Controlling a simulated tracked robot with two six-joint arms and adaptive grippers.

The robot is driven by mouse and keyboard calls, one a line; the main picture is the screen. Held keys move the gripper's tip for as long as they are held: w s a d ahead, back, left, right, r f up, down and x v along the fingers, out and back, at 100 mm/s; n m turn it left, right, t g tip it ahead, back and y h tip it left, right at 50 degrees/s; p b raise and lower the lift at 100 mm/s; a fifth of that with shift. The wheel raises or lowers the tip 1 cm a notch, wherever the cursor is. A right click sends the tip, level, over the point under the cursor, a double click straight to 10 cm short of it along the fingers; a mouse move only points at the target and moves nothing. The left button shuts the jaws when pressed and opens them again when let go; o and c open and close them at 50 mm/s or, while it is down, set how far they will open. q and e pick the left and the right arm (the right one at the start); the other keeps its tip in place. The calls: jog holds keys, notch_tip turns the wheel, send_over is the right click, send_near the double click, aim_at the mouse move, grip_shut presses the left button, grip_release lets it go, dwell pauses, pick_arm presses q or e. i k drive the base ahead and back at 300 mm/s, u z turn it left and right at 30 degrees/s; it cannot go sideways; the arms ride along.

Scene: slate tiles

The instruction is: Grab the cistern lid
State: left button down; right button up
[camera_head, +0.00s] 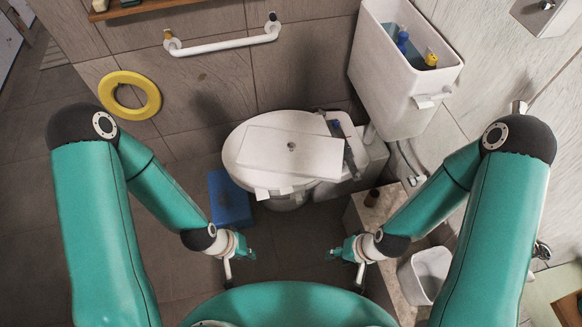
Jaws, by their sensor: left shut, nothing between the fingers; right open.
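The cistern lid (262,149) is a white rectangular slab with a small dark round spot in its middle. It lies flat, slightly turned, on top of the closed toilet (237,140). The cistern (387,75) stands open at the upper right with a blue and a yellow-topped bottle inside. My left gripper (237,268) is shut and empty, in front of the toilet and below the lid in the picture. My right gripper (346,262) is open and empty, to the right of it. Both are apart from the lid.
A blue box (229,199) is on the floor left of the toilet. A white grab rail (225,45) and a yellow ring (131,77) are at the back. A white bin (428,272) and a small brown object (371,198) are at the right. Floor at the left is clear.

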aim_at(308, 155)
jog(key=u, duration=0.65)
jog(key=i, duration=0.85)
jog(key=z, duration=0.5)
